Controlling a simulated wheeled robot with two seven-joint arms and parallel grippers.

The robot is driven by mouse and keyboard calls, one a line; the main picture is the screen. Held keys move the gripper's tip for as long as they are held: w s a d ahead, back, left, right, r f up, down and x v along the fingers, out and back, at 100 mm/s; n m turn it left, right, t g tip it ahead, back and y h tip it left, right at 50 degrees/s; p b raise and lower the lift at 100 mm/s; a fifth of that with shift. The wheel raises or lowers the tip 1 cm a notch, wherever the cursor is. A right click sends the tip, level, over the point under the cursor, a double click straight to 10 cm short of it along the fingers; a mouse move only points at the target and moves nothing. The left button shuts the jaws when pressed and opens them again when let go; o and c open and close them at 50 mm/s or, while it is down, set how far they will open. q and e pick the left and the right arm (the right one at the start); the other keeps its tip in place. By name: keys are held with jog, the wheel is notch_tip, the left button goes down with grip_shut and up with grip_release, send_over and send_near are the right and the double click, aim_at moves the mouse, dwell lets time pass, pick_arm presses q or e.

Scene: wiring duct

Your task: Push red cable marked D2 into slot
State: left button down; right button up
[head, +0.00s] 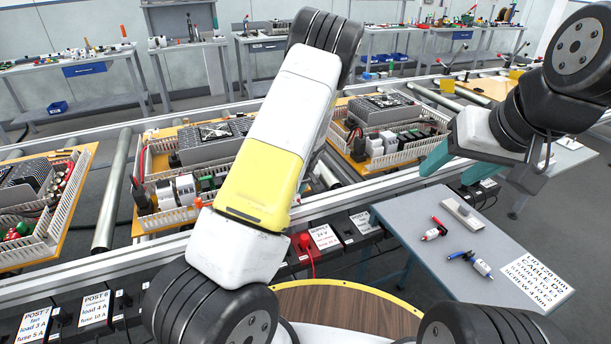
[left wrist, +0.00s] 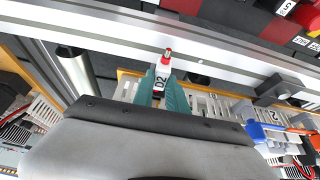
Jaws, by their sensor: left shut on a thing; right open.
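The red cable's end, a white sleeve marked D2 with a red tip (left wrist: 162,77), shows in the left wrist view. My left gripper (left wrist: 160,92) is shut on it, with a teal finger on each side. White slotted duct (left wrist: 208,104) lies beyond the fingers; I cannot tell whether the cable touches a slot. In the head view my left arm crosses the middle and hides its gripper and the D2 end. White slotted duct walls (head: 207,213) edge the board behind that arm.
A grey side table (head: 410,215) holds a red-ended tool (head: 434,229), a blue-ended tool (head: 470,262), a grey block (head: 460,212) and a printed sheet (head: 522,275). Labelled black post units (head: 325,238) line the front rail. Neighbouring boards (head: 62,252) stand on the conveyor.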

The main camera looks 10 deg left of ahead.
pick_arm(q)
jog(key=shift+f, duration=0.2)
jog(key=c, duration=1.3)
grip_release()
jog(key=shift+o, duration=0.2)
jog(key=v, duration=0.7)
jog(key=shift+s+r, duration=0.1)
jog(key=shift+r, duration=0.3)
